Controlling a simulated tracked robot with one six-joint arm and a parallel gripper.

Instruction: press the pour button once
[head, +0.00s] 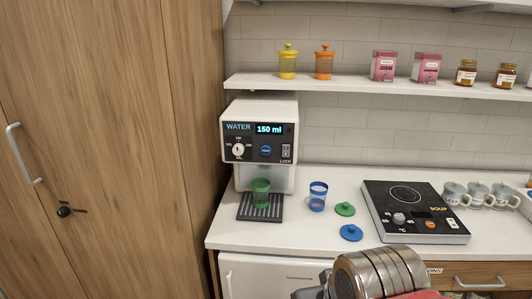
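The white water dispenser (285,112) stands at the left end of the counter, with a dark front panel marked WATER. Its display (270,129) reads 150 ml. A round blue button (266,150), which looks like the pour button, sits below the display. A white dial (238,150) is left of it and a LOCK switch (286,151) is right of it; the switch's position is too small to tell. A green cup (261,192) stands upright under the dispenser on the dark drip tray (245,213). My gripper's fingers do not show; only a metallic part of my arm shows at the bottom.
A blue-banded cup (318,197), a green lid (345,209) and a blue lid (351,233) are on the counter (290,234) right of the tray. A black hotplate (444,226) and several mugs (478,194) are farther right. A tall wooden cabinet (120,130) borders the dispenser on the left.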

